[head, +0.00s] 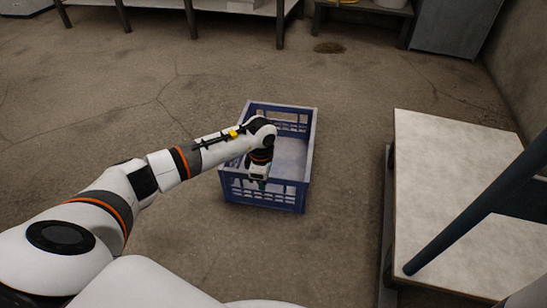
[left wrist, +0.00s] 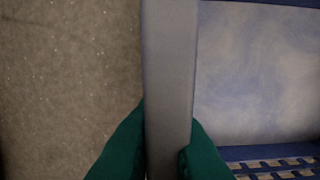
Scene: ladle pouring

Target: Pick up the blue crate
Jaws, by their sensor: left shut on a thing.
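The blue crate (head: 296,197) stands on the concrete floor in the middle of the head view. It has slotted walls and a pale inner bottom. My left gripper (head: 257,181) reaches down to the crate's near left side. In the left wrist view its green fingers (left wrist: 160,150) sit on either side of the crate's rim (left wrist: 169,70), shut on it. The floor shows left of the rim there, and the crate's inside shows right of it. The fingertips are partly hidden in the head view. My right gripper is not in view.
A pale-topped platform (head: 450,150) stands to the right, with a dark blue bar (head: 480,208) slanting over it. White tables on dark legs (head: 191,20) and a grey cabinet (head: 455,27) stand at the back. The floor around the crate is clear.

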